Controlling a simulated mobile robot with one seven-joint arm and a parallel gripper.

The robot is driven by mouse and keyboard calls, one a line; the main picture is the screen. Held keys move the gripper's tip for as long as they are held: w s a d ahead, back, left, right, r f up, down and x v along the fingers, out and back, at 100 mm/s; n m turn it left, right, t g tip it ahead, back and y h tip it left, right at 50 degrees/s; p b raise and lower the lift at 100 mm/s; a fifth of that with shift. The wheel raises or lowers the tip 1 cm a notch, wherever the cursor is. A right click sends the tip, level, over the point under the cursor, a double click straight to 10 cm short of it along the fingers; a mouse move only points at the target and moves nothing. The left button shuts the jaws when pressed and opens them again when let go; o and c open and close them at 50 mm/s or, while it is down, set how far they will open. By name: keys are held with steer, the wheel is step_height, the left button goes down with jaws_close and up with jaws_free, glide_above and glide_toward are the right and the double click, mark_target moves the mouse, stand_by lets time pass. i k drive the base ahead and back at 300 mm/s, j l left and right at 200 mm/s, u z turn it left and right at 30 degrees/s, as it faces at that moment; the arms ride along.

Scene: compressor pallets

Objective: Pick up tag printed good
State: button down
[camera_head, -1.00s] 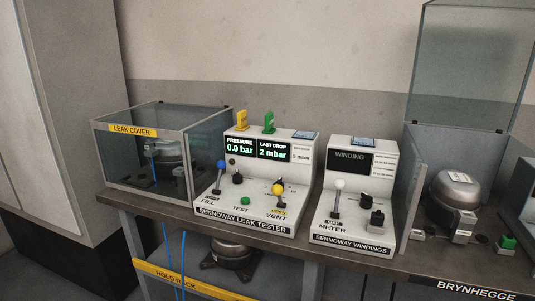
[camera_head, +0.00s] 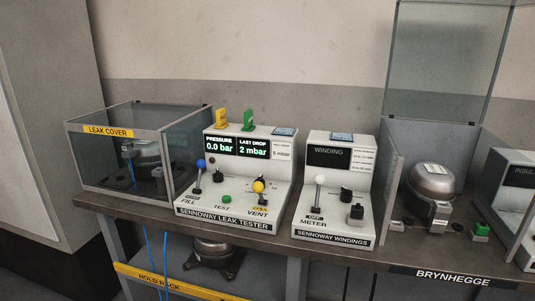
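Two small upright tags stand on top of the leak tester (camera_head: 270,193). One is a yellow tag (camera_head: 221,119) at the left, and the other is a green tag (camera_head: 248,121) just right of it. The print on both is too small to read, so I cannot tell which one says good. My gripper is not in view.
A glass leak cover (camera_head: 108,131) with a compressor inside stands left of the tester. The windings meter (camera_head: 333,229) stands right of it. Blue hoses (camera_head: 148,255) hang below the bench edge.

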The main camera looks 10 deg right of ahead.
mark_target(249, 115)
steer(key=i+l+u, duration=0.2)
steer(key=l, duration=0.5)
steer(key=i+l+u, duration=0.1)
steer(key=l+u, duration=0.15)
steer(key=l, duration=0.4)
steer(key=l+u, duration=0.2)
steer(key=l, duration=0.5)
steer(key=i, duration=0.05)
